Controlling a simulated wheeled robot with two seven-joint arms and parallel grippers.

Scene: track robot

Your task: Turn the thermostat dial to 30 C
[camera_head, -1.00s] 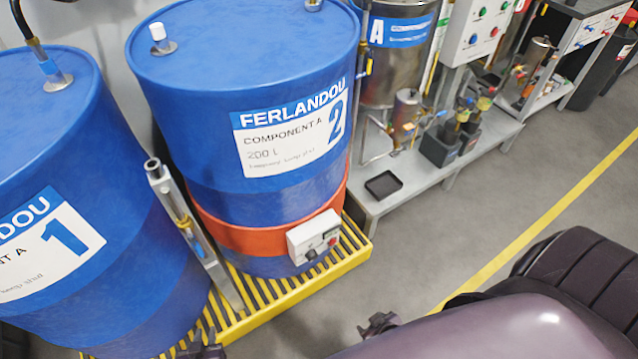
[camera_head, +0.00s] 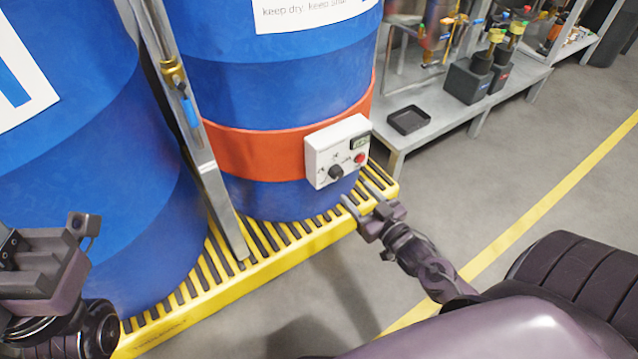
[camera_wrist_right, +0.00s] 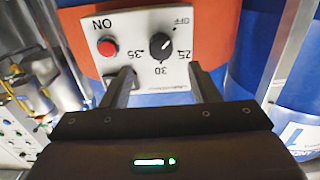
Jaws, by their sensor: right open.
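The white thermostat box (camera_head: 335,150) sits on the orange band (camera_head: 260,152) around the blue drum (camera_head: 265,90). Its black dial (camera_head: 336,172) also shows in the right wrist view (camera_wrist_right: 161,47), where the panel is upside down, with 25, 30, 35 and OFF printed around the dial. I cannot clearly tell where its pointer stands. My right gripper (camera_head: 357,195) is open and empty, below and to the right of the box. In the wrist view its fingers (camera_wrist_right: 160,72) are spread in front of the panel, apart from the dial. My left gripper (camera_head: 45,245) is far left, away from the box.
A red button (camera_wrist_right: 106,47) sits beside the dial, and a small display (camera_head: 360,143) is on the box. A metal post (camera_head: 195,130) stands left. The drums stand on a yellow slatted pallet (camera_head: 290,245). A bench with a black tray (camera_head: 408,120) is behind right.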

